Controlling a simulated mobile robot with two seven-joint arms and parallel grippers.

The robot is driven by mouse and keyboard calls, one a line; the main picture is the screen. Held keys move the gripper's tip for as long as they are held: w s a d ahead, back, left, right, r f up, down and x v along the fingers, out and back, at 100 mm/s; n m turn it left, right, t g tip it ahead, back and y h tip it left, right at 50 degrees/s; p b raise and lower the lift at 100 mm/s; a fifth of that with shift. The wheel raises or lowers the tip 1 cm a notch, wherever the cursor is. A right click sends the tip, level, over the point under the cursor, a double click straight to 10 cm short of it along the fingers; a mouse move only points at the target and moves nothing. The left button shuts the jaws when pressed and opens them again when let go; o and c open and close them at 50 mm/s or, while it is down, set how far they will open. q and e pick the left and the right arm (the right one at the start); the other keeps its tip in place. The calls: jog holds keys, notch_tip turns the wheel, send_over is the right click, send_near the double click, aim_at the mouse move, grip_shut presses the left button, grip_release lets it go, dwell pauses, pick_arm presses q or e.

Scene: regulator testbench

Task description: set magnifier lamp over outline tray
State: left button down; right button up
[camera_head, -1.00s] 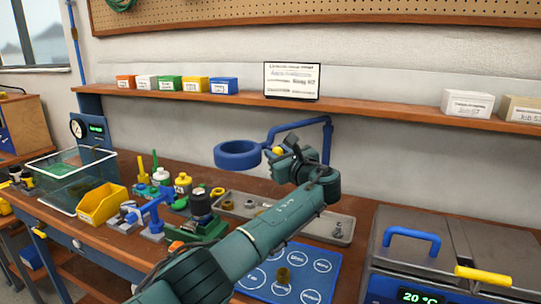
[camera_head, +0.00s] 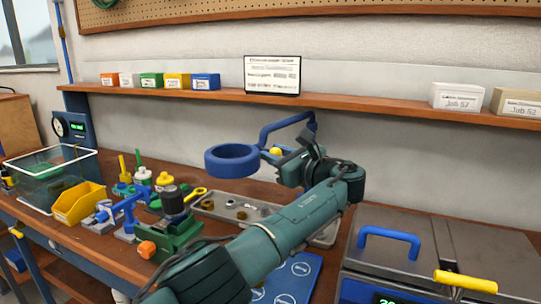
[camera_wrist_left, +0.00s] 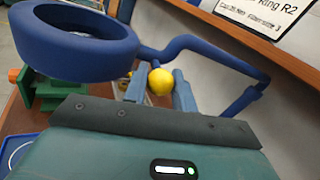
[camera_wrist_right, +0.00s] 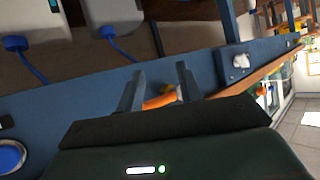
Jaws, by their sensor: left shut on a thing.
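The magnifier lamp has a thick blue ring head (camera_head: 232,161) on a bent blue arm and a post at the wall; the ring also shows in the left wrist view (camera_wrist_left: 75,62). My left gripper (camera_head: 281,157) is shut on the lamp's yellow knob (camera_wrist_left: 161,81), just right of the ring. The ring hangs above the bench, not over the blue outline tray (camera_head: 311,287). That tray, marked with white circles, is partly hidden under my left arm. My right gripper (camera_wrist_right: 160,75) shows only in its wrist view, with fingers apart.
A grey tray (camera_head: 215,210) with small brass parts lies behind the outline tray. Left of it stand a green fixture (camera_head: 170,238), small bottles and a yellow bin (camera_head: 80,203). A grey-lidded unit (camera_head: 385,262) with a blue handle is on the right. A shelf runs behind.

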dwell(0.4)
pick_arm(q)
jog(key=c, duration=1.5)
grip_release()
jog(key=shift+o, duration=0.2)
notch_tip(320, 180, up, 10)
jog(key=shift+p, duration=0.65)
